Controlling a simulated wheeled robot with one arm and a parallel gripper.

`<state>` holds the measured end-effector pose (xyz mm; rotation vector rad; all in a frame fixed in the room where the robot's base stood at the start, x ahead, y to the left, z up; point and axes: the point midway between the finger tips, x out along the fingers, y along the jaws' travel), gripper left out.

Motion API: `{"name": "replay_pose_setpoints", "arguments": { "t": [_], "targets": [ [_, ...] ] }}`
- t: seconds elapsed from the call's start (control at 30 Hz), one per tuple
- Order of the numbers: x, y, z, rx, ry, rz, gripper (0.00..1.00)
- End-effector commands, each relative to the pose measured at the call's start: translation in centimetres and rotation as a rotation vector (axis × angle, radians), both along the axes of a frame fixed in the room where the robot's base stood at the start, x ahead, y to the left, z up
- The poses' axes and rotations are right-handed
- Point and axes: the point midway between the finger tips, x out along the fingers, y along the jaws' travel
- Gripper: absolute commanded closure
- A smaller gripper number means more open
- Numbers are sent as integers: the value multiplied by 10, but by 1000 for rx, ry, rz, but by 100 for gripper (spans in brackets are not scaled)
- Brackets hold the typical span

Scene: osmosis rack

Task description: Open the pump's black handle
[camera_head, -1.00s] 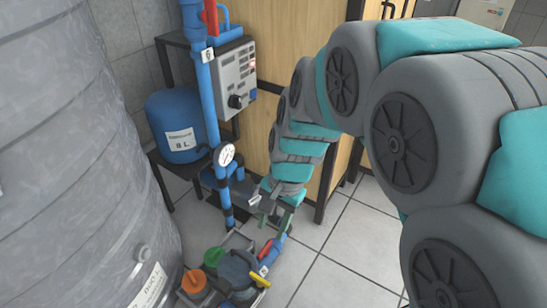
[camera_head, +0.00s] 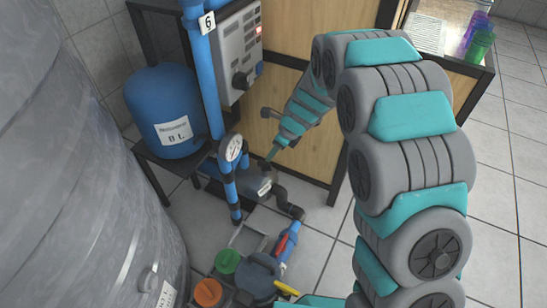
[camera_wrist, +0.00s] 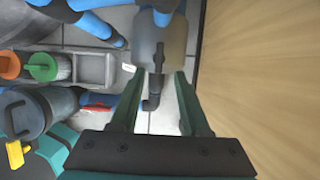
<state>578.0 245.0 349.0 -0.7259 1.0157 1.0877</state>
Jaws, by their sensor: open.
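The pump (camera_head: 248,187) is a grey and tan body low on the floor, beside the blue pipes. It also shows in the wrist view (camera_wrist: 175,40). A narrow dark bar (camera_wrist: 159,57), possibly the black handle, lies along the pump there. A black elbow pipe (camera_wrist: 151,102) sits nearer in the picture. My gripper (camera_wrist: 160,74) is open and empty, its two green fingers at either side of the dark bar in that picture. I cannot tell how far apart they are in depth. In the head view my gripper (camera_head: 269,158) points down above the pump.
A wooden cabinet (camera_head: 300,90) stands right behind my gripper. A control box (camera_head: 240,55) with a black knob and a blue tank (camera_head: 165,110) are at the left. A gauge (camera_head: 233,148) is on the pipe. Orange (camera_head: 208,292) and green caps (camera_head: 228,261) are in front.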

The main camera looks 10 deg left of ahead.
Motion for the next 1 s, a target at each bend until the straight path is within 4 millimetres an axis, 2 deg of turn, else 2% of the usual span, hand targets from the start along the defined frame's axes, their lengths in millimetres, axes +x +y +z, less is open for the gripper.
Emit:
{"name": "replay_pose_setpoints", "arguments": {
  "t": [0.17,0.6,0.9,1.0],
  "targets": [
    [1,5,-12,0,2,0,54],
    [7,26,-68,-1,3,1,54],
    [9,28,-71,-1,0,1,54],
    [9,28,-71,-1,0,1,63]
  ]
}}
